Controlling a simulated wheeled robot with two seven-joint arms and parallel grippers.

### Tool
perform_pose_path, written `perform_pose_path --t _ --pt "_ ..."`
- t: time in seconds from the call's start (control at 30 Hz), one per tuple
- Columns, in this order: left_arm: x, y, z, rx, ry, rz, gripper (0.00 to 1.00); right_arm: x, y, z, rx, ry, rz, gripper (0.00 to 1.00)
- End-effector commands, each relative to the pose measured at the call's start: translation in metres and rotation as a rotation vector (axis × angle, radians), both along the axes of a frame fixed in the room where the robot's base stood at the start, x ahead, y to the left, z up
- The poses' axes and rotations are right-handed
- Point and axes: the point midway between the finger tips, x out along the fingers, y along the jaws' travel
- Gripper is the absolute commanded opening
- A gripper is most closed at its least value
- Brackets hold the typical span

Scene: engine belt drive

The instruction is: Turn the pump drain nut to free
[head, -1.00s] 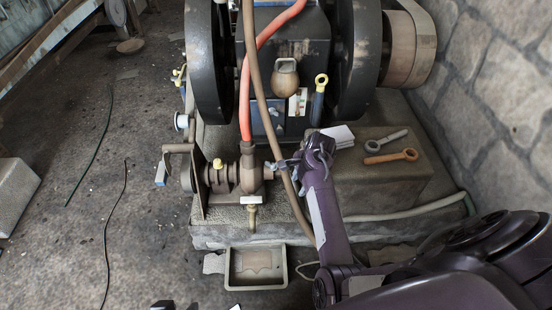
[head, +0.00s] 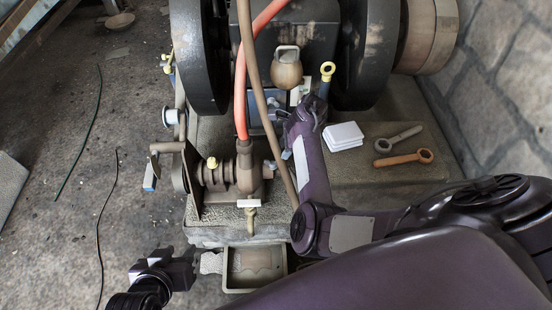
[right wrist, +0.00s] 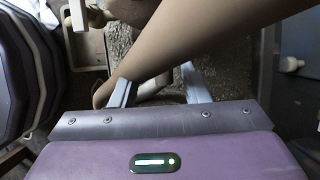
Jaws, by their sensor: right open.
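The pump (head: 240,175) is a brown metal body at the front of the engine base, with an orange hose rising from it. A brass drain fitting (head: 250,217) hangs below it, under a white tag (head: 248,203); I cannot make out the nut's shape. My right gripper (head: 284,155) is right of the pump, above the drain fitting and beside the brown hose (head: 262,95). In the right wrist view its fingers (right wrist: 158,82) are apart, with the hose (right wrist: 190,40) crossing in front of them.
The drain tray (head: 228,272) sits on the floor below the pump. Flywheels (head: 365,55) stand behind. The floor at left is mostly clear.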

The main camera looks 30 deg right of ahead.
Motion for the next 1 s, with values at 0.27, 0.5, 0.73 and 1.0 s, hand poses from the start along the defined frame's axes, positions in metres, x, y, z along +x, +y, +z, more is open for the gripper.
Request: perform_pose_path --t 0.27,0.5,0.73,1.0 --pt "0.04 -0.01 0.046 -0.103 -0.255 0.021 0.36 0.004 0.007 -0.019 0.0 -0.001 0.002 0.42" --pt "0.065 -0.015 0.093 -0.19 -0.467 0.035 0.36 0.006 0.012 -0.033 0.0 -0.002 0.002 0.42" --pt "0.079 -0.015 0.14 -0.274 -0.673 0.048 0.36 0.008 0.017 -0.045 0.001 -0.001 0.002 0.42" --pt "0.083 -0.014 0.18 -0.342 -0.836 0.056 0.36 0.01 0.021 -0.054 0.001 -0.001 0.002 0.42"
